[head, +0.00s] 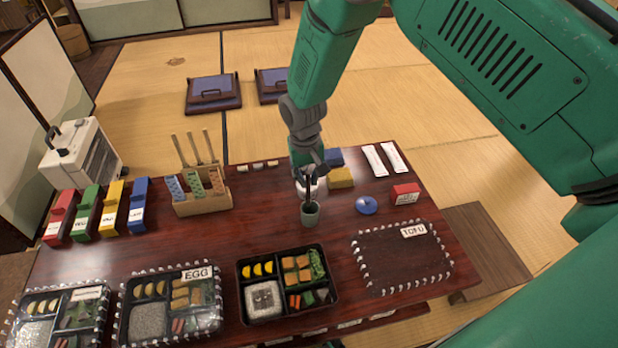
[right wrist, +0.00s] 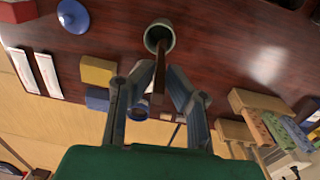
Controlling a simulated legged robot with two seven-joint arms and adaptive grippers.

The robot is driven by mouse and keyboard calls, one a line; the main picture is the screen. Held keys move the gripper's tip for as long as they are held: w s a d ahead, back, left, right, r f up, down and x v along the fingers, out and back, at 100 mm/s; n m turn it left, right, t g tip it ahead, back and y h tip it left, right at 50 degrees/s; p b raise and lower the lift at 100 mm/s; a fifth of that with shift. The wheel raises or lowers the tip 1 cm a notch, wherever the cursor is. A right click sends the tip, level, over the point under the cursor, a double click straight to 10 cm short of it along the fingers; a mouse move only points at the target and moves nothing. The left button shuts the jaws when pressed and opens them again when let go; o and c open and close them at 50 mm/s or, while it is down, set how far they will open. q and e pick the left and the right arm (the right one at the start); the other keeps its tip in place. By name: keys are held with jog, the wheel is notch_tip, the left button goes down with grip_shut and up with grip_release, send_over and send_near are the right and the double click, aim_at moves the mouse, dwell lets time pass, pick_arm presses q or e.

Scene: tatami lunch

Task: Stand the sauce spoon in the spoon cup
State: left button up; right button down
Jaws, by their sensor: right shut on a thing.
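The spoon cup (head: 311,219) is a small grey-green cup standing upright near the middle of the dark red table (head: 205,246). My right gripper (head: 307,180) is above the cup and shut on the sauce spoon (head: 308,196), a dark brown, slim spoon. In the right wrist view the spoon (right wrist: 159,69) runs between the fingers (right wrist: 160,76), with its far end over or inside the mouth of the cup (right wrist: 170,43). I cannot tell how deep it reaches. My left gripper is not in view.
Behind the gripper are yellow (head: 340,177) and blue (head: 333,157) blocks. A blue lid-like disc (head: 366,205) and a red box (head: 405,194) are right. A wooden holder (head: 203,204) is left.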

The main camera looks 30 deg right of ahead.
aim_at(310, 197)
jog(key=shift+f, duration=0.55)
jog(key=shift+d+f+b, duration=0.25)
jog(key=shift+f+b, duration=0.1)
jog(key=shift+f, duration=0.4)
jog(key=shift+d+f+b, duration=0.25)
jog(key=shift+f+b, duration=0.05)
jog(key=shift+f, duration=0.75)
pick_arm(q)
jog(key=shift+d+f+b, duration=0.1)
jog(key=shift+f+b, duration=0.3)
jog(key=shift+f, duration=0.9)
pick_arm(e)
jog(key=shift+a+f, duration=0.35)
jog(key=shift+f, duration=0.1)
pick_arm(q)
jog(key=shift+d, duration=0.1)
pick_arm(e)
jog(key=shift+d, duration=0.15)
jog(key=c, duration=1.5)
grip_release()
jog(key=shift+d, duration=0.1)
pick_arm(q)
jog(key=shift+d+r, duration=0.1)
